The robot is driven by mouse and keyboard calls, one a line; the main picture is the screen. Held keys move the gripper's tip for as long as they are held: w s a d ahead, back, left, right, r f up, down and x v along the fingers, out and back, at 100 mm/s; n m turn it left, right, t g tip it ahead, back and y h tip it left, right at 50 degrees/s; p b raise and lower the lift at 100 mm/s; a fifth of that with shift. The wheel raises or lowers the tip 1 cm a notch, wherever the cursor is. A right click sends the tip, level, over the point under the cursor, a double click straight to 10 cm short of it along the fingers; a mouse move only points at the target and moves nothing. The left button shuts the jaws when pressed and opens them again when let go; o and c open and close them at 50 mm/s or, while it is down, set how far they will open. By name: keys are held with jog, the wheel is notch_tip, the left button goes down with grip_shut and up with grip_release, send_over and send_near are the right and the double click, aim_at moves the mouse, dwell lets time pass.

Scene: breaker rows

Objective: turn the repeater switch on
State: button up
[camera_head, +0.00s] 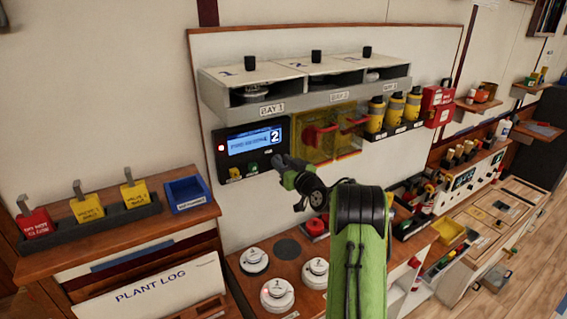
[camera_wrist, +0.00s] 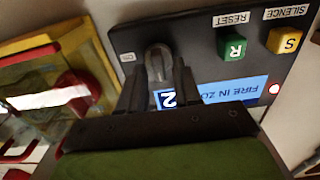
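The dark panel (camera_head: 226,140) on the wall has a lit blue display (camera_head: 252,144) with fire text and a "2". The panel (camera_wrist: 195,40) appears upside down in the wrist view. A grey switch lever (camera_wrist: 158,62), which I take for the repeater switch, sits beside a small white label (camera_wrist: 127,57). My gripper (camera_wrist: 160,75) has one finger on each side of this lever, with a narrow gap between them. I cannot tell whether the fingers press on it. In the head view my gripper (camera_head: 285,163) is at the panel's lower right and hides the lever.
A green R button (camera_wrist: 233,46) and a yellow S button (camera_wrist: 286,40) are near the lever on the same panel. A yellow clear-covered box (camera_head: 328,135) with red handles stands close on the right. A bay shelf (camera_head: 300,110) overhangs above. Round detectors (camera_head: 277,294) lie below.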

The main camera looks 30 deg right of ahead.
grip_shut()
jog(key=shift+m+b, duration=0.3)
jog(key=shift+m, duration=0.1)
jog(key=m, duration=1.1)
jog(key=d+f+m, duration=0.1)
jog(key=m, duration=0.5)
jog(key=shift+b, duration=0.4)
jog(key=shift+o, duration=0.9)
grip_release()
